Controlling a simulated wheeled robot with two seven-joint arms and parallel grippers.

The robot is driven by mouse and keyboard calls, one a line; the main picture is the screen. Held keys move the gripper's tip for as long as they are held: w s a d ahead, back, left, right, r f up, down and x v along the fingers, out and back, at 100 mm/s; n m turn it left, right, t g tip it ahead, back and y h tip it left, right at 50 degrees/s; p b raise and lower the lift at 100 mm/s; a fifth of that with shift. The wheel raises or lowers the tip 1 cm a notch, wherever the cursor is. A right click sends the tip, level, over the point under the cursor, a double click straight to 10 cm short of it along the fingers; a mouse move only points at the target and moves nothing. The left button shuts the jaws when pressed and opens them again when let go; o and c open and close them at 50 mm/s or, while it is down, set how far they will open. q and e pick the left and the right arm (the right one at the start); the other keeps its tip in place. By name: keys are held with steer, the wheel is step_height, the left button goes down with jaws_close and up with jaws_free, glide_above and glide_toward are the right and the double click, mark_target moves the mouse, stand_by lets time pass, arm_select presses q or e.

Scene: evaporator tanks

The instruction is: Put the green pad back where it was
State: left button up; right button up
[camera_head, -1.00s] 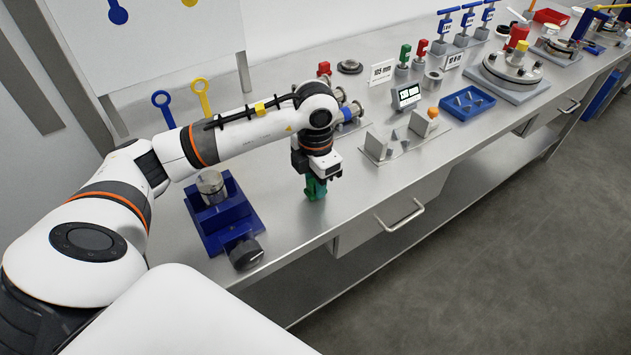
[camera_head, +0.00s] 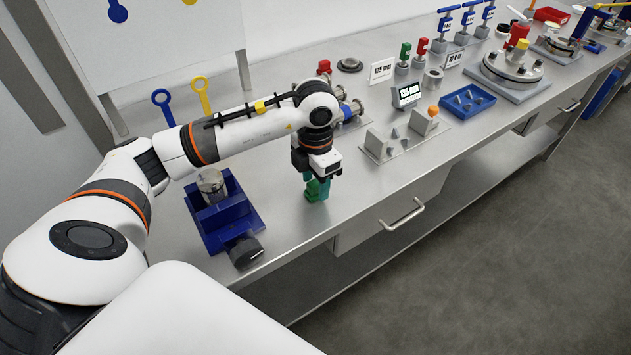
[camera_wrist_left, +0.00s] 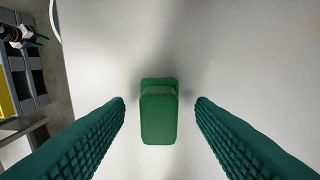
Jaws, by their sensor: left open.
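The green pad (camera_wrist_left: 158,115) stands on the bare steel bench top, centred between my left gripper's fingers in the left wrist view. In the head view the pad (camera_head: 317,190) shows just below the gripper, near the bench's front edge. My left gripper (camera_wrist_left: 160,103) is open, with a clear gap between each teal ridged finger and the pad. In the head view my left gripper (camera_head: 312,178) points straight down, its fingertips around the upper part of the pad. My right gripper is not in view.
A blue vise-like stand (camera_head: 222,220) with a black knob is left of the gripper. A metal block fixture (camera_head: 391,146), a small display (camera_head: 406,95) and a blue tray (camera_head: 467,102) are to the right. The bench around the pad is clear.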

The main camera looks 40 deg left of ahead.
mark_target(315, 182)
arm_select(q)
step_height(315, 182, up, 11)
steer(key=shift+b, duration=0.45)
stand_by(0.4)
